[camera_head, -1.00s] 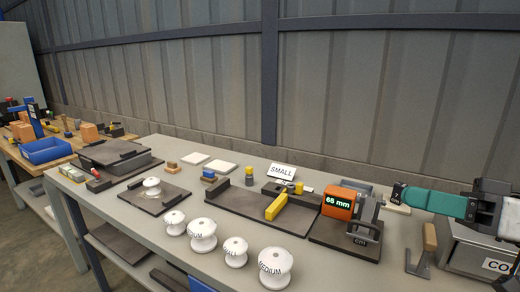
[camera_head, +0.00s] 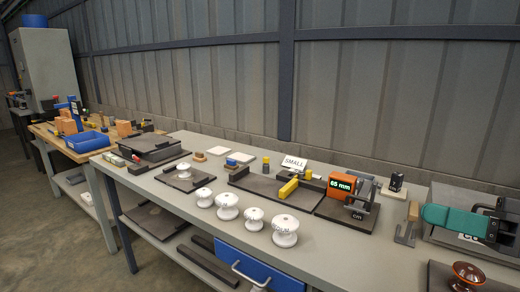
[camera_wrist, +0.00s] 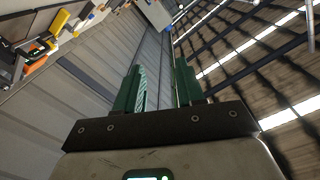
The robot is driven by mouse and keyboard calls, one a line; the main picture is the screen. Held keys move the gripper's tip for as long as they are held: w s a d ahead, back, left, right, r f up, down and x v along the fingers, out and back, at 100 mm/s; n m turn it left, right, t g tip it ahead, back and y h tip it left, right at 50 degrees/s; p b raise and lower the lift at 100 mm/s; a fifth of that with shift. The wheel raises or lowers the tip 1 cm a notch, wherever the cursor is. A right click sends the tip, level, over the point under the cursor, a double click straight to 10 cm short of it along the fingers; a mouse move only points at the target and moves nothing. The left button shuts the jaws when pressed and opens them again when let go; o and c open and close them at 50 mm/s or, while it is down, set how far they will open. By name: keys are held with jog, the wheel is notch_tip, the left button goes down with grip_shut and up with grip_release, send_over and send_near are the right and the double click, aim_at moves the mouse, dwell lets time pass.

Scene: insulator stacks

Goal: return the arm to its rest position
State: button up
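My gripper (camera_head: 453,218) shows at the right edge of the head view, with its green finger side pointing left above the right end of the bench. In the wrist view my gripper (camera_wrist: 161,85) has its two green fingers standing apart with nothing between them. Wall panels and roof beams show behind the fingers, so the gripper points up and away from the bench top. Most of my arm is out of the head view.
White insulators (camera_head: 285,230) stand along the front of the grey bench (camera_head: 330,240). A brown insulator (camera_head: 466,275) stands below my gripper. A wooden bench with a blue bin (camera_head: 87,141) is at left.

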jog(key=s+a+f+m+g+h+p, duration=0.1)
jog(key=a+f+m+h+p, duration=0.2)
jog(key=f, duration=0.9)
jog(key=s+f+m+g+h+p, duration=0.15)
jog(key=f+h, duration=0.25)
jog(key=f, duration=0.7)
jog(key=s+d+f+g+h+p, duration=0.1)
jog(key=s+f, duration=0.3)
jog(key=s, duration=0.4)
jog(key=s+d+f+g+h+p, duration=0.1)
jog(key=s+f+g+h, duration=0.2)
jog(key=s, duration=0.5)
jog(key=s+d+f+m+g+h+p, duration=0.1)
jog(key=s+d+f+g+h, duration=0.1)
jog(key=s+f, duration=0.5)
jog(key=shift+s+g+h, duration=0.35)
jog(key=shift+s+h, duration=0.1)
jog(key=shift+h, duration=0.45)
